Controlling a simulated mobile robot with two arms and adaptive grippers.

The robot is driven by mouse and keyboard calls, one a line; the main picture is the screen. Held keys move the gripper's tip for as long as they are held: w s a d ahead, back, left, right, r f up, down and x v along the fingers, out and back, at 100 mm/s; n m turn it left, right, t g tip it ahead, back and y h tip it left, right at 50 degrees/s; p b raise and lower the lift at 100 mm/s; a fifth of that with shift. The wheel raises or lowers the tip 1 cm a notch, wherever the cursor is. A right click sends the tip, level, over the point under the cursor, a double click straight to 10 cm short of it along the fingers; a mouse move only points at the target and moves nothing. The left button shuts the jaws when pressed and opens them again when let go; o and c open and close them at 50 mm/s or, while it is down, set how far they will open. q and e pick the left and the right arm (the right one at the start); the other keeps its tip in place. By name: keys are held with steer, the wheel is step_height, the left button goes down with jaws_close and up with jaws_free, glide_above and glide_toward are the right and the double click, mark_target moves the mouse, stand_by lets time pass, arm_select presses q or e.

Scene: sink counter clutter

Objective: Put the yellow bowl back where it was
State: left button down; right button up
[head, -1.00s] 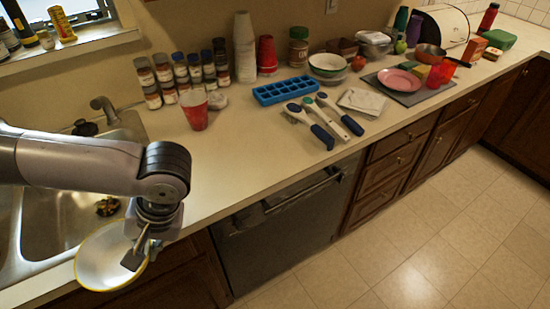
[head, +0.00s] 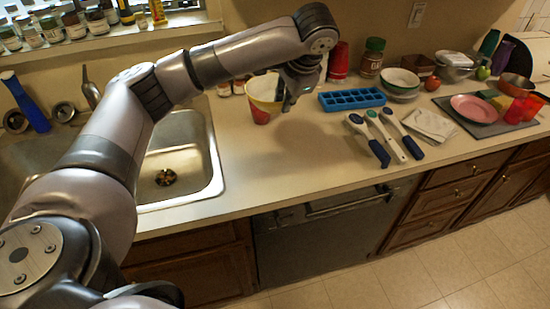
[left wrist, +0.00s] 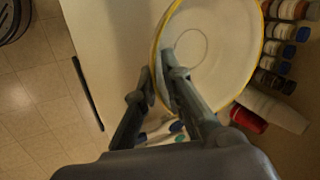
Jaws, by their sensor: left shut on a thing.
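The yellow bowl, white inside with a yellow rim, is in my left gripper. In the head view the bowl (head: 262,88) shows beside the gripper (head: 287,101), over the back of the counter in front of the red cup and spice jars. In the left wrist view the bowl (left wrist: 222,45) is seen from its open side and is empty. My left gripper (left wrist: 160,84) is shut on its rim, with one finger inside and one outside. Whether the bowl touches the counter or the cup cannot be told. My right gripper is not in view.
A red cup (head: 261,117) is partly hidden by the bowl. A blue ice tray (head: 352,99) and several utensils (head: 386,137) lie to the right. The sink (head: 180,160) is at the left. The counter in front (head: 270,160) is clear.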

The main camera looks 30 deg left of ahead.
arm_select(q)
steer(key=shift+a+f, duration=0.15)
steer(key=shift+f, duration=0.25)
step_height(320, 180, down, 18)
steer(key=p, duration=0.4)
steer(key=shift+f, duration=0.1)
steer(key=shift+w+f, duration=0.1)
steer(key=shift+f, duration=0.25)
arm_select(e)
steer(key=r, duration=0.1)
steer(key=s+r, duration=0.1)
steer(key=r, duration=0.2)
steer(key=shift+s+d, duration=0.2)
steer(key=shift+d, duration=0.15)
arm_select(q)
steer(key=shift+d+f, duration=0.1)
steer(key=shift+d, duration=0.1)
steer(key=c, duration=2.1)
jaws_free()
steer(key=o, duration=0.4)
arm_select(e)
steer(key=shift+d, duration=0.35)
